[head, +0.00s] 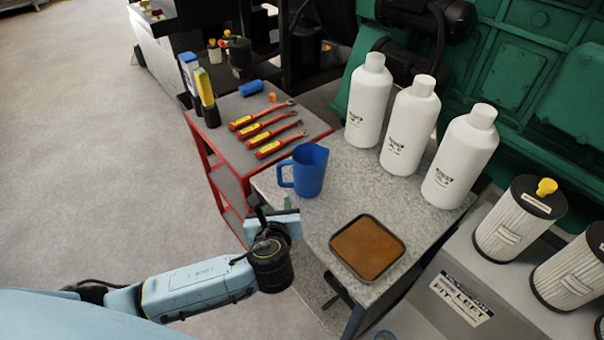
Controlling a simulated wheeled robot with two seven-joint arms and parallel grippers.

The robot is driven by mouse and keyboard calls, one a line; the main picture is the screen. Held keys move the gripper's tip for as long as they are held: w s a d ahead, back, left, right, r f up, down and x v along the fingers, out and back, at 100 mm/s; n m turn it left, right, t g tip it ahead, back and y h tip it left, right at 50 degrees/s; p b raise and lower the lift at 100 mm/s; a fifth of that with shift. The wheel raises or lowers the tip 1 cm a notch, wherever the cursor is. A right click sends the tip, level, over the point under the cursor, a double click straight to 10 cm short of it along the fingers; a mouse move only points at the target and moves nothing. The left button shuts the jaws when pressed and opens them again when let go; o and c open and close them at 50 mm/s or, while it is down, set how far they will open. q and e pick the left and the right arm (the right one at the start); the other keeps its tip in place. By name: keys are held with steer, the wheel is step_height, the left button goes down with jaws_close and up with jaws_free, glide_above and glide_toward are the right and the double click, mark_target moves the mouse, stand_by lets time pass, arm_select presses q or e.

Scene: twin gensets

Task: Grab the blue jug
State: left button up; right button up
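The blue jug (311,170) stands upright on a grey speckled table (345,190), with its handle on the left side. My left gripper (262,214) is at the left edge of this table, below and to the left of the jug in the picture, and apart from it. One dark finger shows past the light blue gripper body, and the rest of the fingers is hidden, so I cannot tell if it is open. Nothing is seen held in it. My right gripper is not in the head view.
Three white bottles (410,124) stand behind and right of the jug. A brown-filled tray (367,248) lies nearer. A red-framed cart (232,150) with several red-handled tools adjoins the table. White filters (518,220) stand at right. Open floor (90,150) lies left.

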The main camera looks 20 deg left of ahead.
mark_target(280, 178)
arm_select(q)
steer(key=shift+m, duration=0.4)
steer(key=x, duration=0.2)
steer(key=b+x, duration=0.1)
steer(key=x, duration=0.4)
steer(key=shift+w+a+r, duration=0.1)
steer(key=shift+w, duration=0.4)
steer(key=shift+w+r+b+x, duration=0.15)
steer(key=shift+b+x, duration=0.2)
steer(key=shift+x, duration=1.1)
steer(key=shift+w+r+b+x, duration=0.1)
steer(key=shift+r+b+x, duration=0.2)
steer(key=shift+x, duration=1.2)
steer(key=shift+f, duration=0.1)
steer(key=shift+d, duration=0.2)
steer(key=shift+c, duration=0.2)
jaws_close()
steer(key=shift+t, duration=0.3)
